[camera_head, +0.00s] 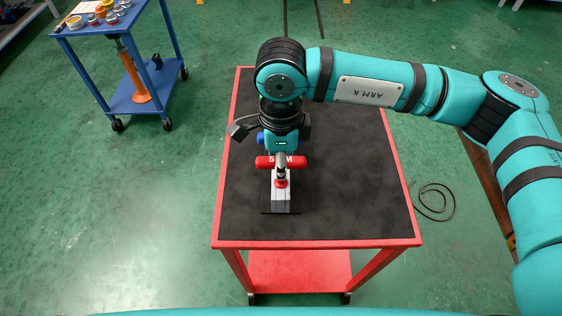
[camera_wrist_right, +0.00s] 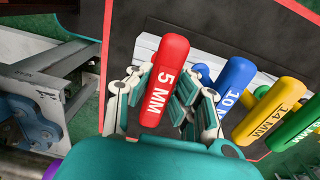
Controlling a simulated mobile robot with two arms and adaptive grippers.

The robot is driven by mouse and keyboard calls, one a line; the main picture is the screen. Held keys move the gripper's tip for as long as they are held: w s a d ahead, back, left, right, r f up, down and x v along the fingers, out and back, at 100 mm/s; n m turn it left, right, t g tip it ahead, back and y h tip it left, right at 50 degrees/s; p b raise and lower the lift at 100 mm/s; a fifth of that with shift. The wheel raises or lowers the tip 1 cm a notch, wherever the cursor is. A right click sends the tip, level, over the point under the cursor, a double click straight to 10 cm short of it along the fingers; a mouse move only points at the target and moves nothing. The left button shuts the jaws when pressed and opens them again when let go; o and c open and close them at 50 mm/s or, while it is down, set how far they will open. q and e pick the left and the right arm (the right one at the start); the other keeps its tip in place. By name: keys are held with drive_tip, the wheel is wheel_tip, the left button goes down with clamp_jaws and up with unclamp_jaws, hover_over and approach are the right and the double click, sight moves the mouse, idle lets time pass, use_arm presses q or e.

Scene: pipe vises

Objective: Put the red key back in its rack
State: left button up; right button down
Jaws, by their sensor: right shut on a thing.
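The red key (camera_head: 264,162) has a T-shaped handle marked 5 MM. My right gripper (camera_head: 281,152) is shut on this handle, above the rack (camera_head: 281,205), a narrow pale block on a black base on the table. In the right wrist view the red handle (camera_wrist_right: 166,80) sits between the fingers of my right gripper (camera_wrist_right: 158,100). A red patch (camera_head: 282,183) shows on the near part of the rack below the handle. I cannot tell whether the key's lower end is in the rack. My left gripper is not in view.
Blue (camera_wrist_right: 237,85), yellow (camera_wrist_right: 268,113) and green (camera_wrist_right: 296,124) keys stand in a row beside the red one. The red-edged table (camera_head: 350,215) has a dark, clear top around the rack. A blue cart (camera_head: 140,100) stands at the far left. A cable (camera_head: 436,200) lies on the floor at right.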

drive_tip(key=shift+f+b, duration=0.1)
drive_tip(key=shift+b, duration=0.35)
idle(0.7)
drive_tip(key=c, duration=1.2)
unclamp_jaws()
wheel_tip(320, 180, up, 12)
drive_tip(key=shift+w+r, duration=0.1)
drive_tip(key=shift+w, duration=0.05)
